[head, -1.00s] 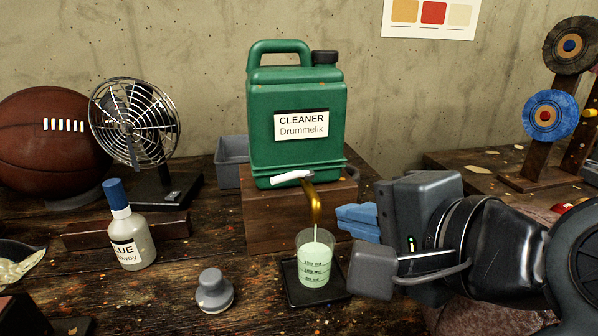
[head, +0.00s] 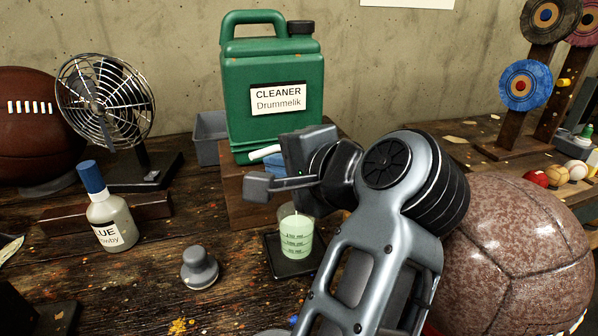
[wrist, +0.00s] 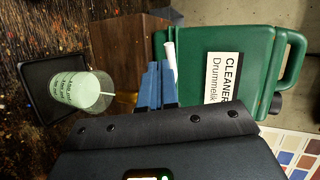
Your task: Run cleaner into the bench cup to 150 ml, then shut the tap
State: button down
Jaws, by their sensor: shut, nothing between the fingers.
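The green cleaner jug (head: 270,125) stands on a wooden block, its white tap lever (head: 265,152) low on the front. The lever also shows in the wrist view (wrist: 169,62). The clear bench cup (head: 297,240) stands upright on a dark tray (head: 272,262), holding pale green liquid up to around its top printed mark; the exact level is hard to read. A thin pale stream shows at the cup's mouth in the wrist view. My gripper's blue fingers (wrist: 155,85) are shut and empty, close beside the lever; I cannot tell if they touch. My arm hides the brass spout in the head view.
A glue bottle (head: 108,210), a fan (head: 105,100) and a grey knobbed weight (head: 199,268) stand left of the cup. A grey bin (head: 208,138) is behind the block. A large brown ball (head: 520,250) sits right of my arm.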

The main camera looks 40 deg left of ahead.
aim_at(260, 156)
jog(key=shift+w+a+r, duration=0.1)
jog(key=shift+a, duration=0.4)
jog(key=shift+a, duration=0.1)
jog(key=m+t, duration=0.1)
jog(key=a+m+t+h+p, duration=0.1)
jog(key=t, duration=0.1)
jog(key=shift+s+a+r+m, duration=0.1)
jog(key=shift+s+a+m, duration=0.1)
jog(key=shift+s+m, duration=0.2)
jog(key=shift+a, duration=0.25)
jog(key=shift+w+d+p, duration=0.1)
jog(key=shift+d+p, duration=0.05)
jog(key=shift+p, duration=0.15)
